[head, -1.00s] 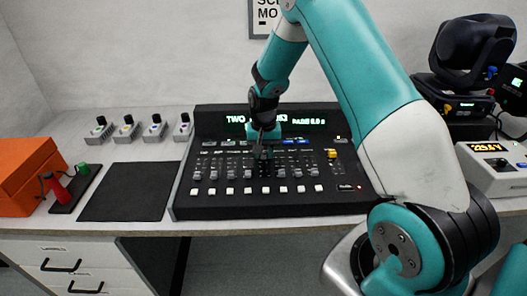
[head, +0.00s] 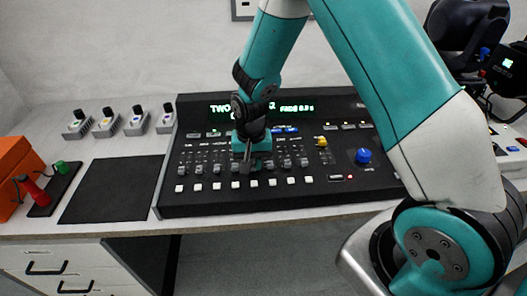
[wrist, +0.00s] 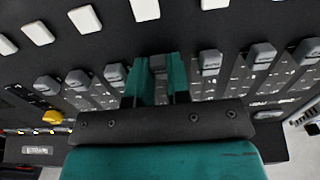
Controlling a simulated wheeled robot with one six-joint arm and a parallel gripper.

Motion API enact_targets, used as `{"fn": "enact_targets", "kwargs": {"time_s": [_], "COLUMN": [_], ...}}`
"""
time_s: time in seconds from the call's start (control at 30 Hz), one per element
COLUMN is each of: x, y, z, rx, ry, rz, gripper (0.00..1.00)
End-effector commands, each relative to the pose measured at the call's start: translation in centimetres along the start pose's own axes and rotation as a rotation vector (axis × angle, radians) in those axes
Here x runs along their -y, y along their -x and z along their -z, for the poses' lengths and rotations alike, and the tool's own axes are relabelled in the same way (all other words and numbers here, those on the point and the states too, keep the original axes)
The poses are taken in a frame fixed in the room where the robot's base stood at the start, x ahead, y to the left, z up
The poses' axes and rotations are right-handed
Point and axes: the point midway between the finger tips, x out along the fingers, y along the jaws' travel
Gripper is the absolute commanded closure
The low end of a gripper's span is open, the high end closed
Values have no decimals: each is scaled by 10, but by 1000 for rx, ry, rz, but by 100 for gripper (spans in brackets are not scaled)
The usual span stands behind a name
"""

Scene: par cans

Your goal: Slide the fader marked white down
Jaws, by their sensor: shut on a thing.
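The black lighting console (head: 330,190) stands on the table, with a row of grey fader caps above a row of white square buttons. My gripper (wrist: 158,75) is shut on one grey fader cap (wrist: 157,64) near the middle of the row, one teal finger on each side of it. The held cap sits about level with its neighbours, such as the cap to its right (wrist: 209,62). In the head view my gripper (head: 246,166) points down onto the faders and hides the held cap. The fader labels are too small to read, so I cannot tell which is marked white.
A yellow knob (head: 321,142) and a blue knob (head: 363,156) sit right of the faders. A black mat (head: 110,190) lies left of the console. Several small grey fixtures (head: 137,121) stand behind the mat. An orange box (head: 14,170) is at far left.

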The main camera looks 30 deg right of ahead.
Motion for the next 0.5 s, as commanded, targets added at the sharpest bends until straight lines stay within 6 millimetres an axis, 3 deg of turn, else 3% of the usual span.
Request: {"fn": "enact_targets", "kwargs": {"time_s": [0.2,0.23,0.33,0.5], "x": [1,1,0,0], "y": [0,0,0,0], "z": [-1,-1,-1,0], "rx": [4,4,4,3], "ry": [3,3,2,0], "rz": [1,1,1,1], "gripper": [100,80,57,55]}}
